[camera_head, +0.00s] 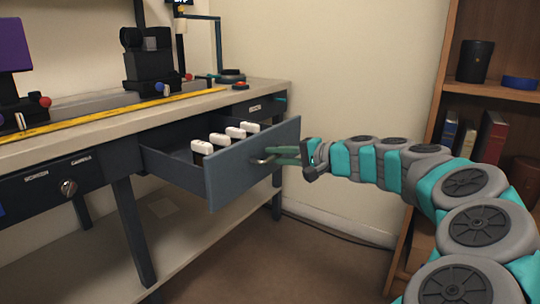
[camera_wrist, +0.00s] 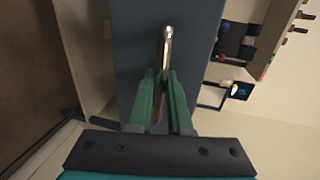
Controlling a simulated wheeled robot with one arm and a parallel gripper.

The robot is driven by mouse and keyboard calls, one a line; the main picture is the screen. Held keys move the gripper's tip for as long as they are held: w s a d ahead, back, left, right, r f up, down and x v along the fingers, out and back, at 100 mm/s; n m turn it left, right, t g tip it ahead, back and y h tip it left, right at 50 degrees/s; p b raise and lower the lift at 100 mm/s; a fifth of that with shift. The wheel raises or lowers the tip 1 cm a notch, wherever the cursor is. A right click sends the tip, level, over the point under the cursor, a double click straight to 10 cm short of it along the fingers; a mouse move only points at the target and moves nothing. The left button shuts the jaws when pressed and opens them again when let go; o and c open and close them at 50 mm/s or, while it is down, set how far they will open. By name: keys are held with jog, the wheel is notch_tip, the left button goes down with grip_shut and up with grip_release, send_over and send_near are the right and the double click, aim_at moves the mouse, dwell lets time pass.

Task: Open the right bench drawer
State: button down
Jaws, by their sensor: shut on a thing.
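The right bench drawer (camera_head: 250,162) is dark blue-grey and stands pulled well out from the bench. Several small white-topped items (camera_head: 222,139) lie in a row inside it. My gripper (camera_head: 284,155) reaches in from the right, with its green fingers shut on the metal drawer handle (camera_head: 262,161). In the wrist view the fingers (camera_wrist: 164,88) lie on both sides of the handle (camera_wrist: 167,45), in front of the drawer front (camera_wrist: 130,60). Part of the handle is hidden between the fingers.
The bench top (camera_head: 262,89) carries a black device (camera_head: 150,68) and a yellow ruler (camera_head: 120,113). A wooden shelf (camera_head: 505,92) with books stands at the right. The floor before the drawer is clear.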

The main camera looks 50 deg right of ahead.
jog(key=shift+s, duration=0.1)
jog(key=c, duration=1.1)
grip_release()
jog(key=shift+c, duration=0.2)
jog(key=v, duration=0.7)
jog(key=shift+s, duration=0.4)
jog(key=shift+d, duration=0.15)
